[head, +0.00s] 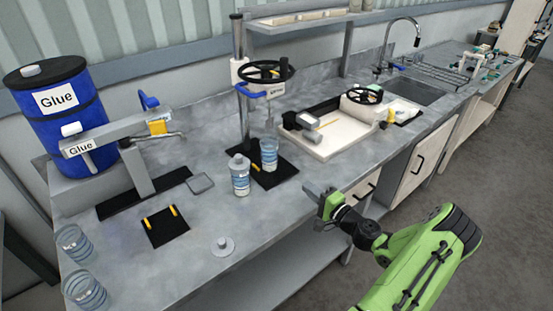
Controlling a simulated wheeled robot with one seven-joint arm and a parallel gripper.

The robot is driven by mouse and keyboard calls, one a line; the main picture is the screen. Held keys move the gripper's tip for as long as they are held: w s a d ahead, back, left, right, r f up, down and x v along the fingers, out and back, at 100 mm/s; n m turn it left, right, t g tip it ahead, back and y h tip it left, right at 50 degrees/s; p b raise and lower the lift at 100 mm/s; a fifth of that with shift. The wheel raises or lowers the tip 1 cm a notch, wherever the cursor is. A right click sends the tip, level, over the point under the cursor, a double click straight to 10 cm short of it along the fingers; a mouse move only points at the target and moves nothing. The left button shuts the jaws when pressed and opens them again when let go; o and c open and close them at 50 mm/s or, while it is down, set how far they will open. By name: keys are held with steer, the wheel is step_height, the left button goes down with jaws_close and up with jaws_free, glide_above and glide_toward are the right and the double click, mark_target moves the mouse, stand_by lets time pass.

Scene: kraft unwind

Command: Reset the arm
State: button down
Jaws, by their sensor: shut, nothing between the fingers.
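My green arm (415,262) reaches in from the lower right. My gripper (318,192) is at its far end, near the front edge of the grey counter (215,250). The gripper is shut with nothing in it. It is small in this view and its fingers point left. It is right of a white and blue bottle (240,175) and apart from it.
A blue glue drum (62,110) stands at the left. Clear cups (85,290) sit at the front left corner. A press with a black handwheel (263,72) stands mid-counter. A pale tray (335,135) and a sink (415,92) lie farther right. Floor at right is open.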

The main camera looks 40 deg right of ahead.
steer(key=w+a+r+n+g+y, duration=0.1)
steer(key=a+n+g+y, duration=0.1)
steer(key=a, duration=0.2)
steer(key=w+a+r+n+g+y, duration=0.1)
steer(key=a+n+g+y, duration=0.1)
steer(key=a, duration=0.3)
steer(key=w+a+n+g+y, duration=0.1)
steer(key=a+n, duration=0.3)
steer(key=shift+w+a+r+g+y, duration=0.2)
steer(key=shift+w+r+g+y, duration=0.2)
steer(key=s+a+r+n+g+h, duration=0.1)
steer(key=s+a+r+n+g, duration=0.25)
steer(key=a, duration=0.35)
steer(key=s+a+r+n+g+h, duration=0.2)
steer(key=s+a+r+n+g, duration=0.15)
steer(key=a, duration=0.35)
steer(key=s+a+r+n+h, duration=0.1)
steer(key=s+r, duration=0.2)
steer(key=s, duration=0.5)
steer(key=s+a+r+n+h, duration=0.1)
steer(key=s+r, duration=0.3)
steer(key=s, duration=0.5)
steer(key=shift+a+r+n+h, duration=0.25)
steer(key=shift+a+n+h, duration=0.05)
steer(key=shift+a+h, duration=0.45)
